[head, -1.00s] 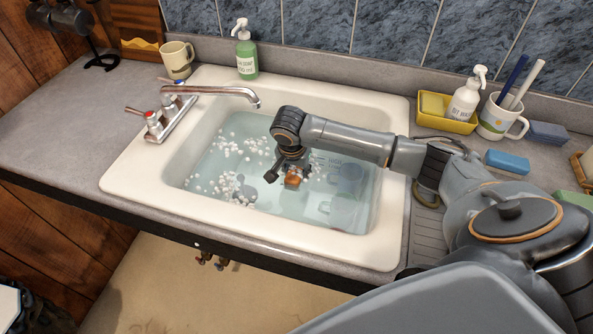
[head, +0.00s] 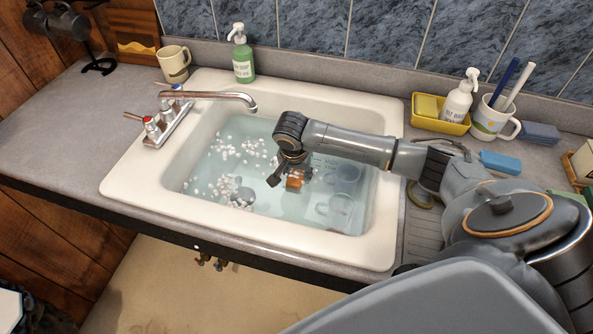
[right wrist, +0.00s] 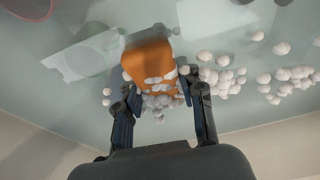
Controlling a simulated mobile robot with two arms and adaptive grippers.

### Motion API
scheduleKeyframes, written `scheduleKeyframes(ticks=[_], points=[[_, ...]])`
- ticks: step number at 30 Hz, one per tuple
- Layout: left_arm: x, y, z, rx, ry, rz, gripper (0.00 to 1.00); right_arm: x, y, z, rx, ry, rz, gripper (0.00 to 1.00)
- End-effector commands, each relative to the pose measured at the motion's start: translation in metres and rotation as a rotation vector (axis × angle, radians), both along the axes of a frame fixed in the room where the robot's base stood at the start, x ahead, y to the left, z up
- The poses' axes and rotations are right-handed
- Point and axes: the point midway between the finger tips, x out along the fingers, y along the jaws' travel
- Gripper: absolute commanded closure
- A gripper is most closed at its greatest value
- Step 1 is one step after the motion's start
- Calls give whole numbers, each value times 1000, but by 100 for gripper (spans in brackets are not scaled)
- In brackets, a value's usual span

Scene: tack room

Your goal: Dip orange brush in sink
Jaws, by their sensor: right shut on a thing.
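The white sink (head: 388,222) is set in the grey counter and holds clear water with white foam beads. My right gripper (head: 288,182) is over the basin, pointing down at the water, and is shut on the orange brush (head: 295,182). In the right wrist view the brush (right wrist: 150,60) sits between the fingers of my gripper (right wrist: 160,105), with white beads against its lower part. I cannot tell exactly how deep the brush is in the water. My left gripper is not in view.
The faucet (head: 215,96) reaches over the basin from the left. A green soap bottle (head: 243,58), a yellow caddy (head: 440,123) and a mug (head: 490,122) stand behind.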

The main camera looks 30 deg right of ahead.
Motion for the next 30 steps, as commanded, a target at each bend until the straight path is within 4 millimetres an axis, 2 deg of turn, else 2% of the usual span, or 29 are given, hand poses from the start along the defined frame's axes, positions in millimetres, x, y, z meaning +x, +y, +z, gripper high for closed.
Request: scheduleKeyframes(ticks=[11,30], points=[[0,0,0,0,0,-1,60,1,1,0,1,-1,0,94],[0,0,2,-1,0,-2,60,16,13,0,0,0,0,94]])
